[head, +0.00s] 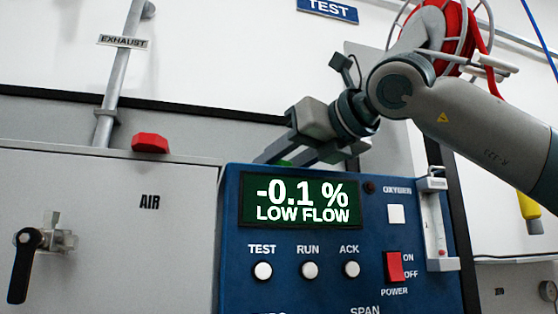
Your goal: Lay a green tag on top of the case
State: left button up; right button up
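The blue analyser case (298,226) stands in the middle, with its front panel facing me and a display reading "-0.1 %" and "LOW FLOW". My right gripper (280,158) reaches in from the right and points down to the left at the case's top edge. A small piece of green, perhaps the green tag (284,163), shows between its fingers just above that edge. The rest of it is hidden, and I cannot tell whether the fingers grip it or it lies on the case. My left gripper is not in view.
A grey cabinet (110,225) marked "AIR" stands left of the case, with a red block (150,143) on top and a black-handled valve (27,262) in front. A grey exhaust pipe (120,75) rises behind. A red reel (445,30) hangs behind my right arm.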

jog(key=shift+a, duration=0.1)
jog(key=shift+f, duration=0.15)
jog(key=o, duration=1)
jog(key=shift+o, duration=0.2)
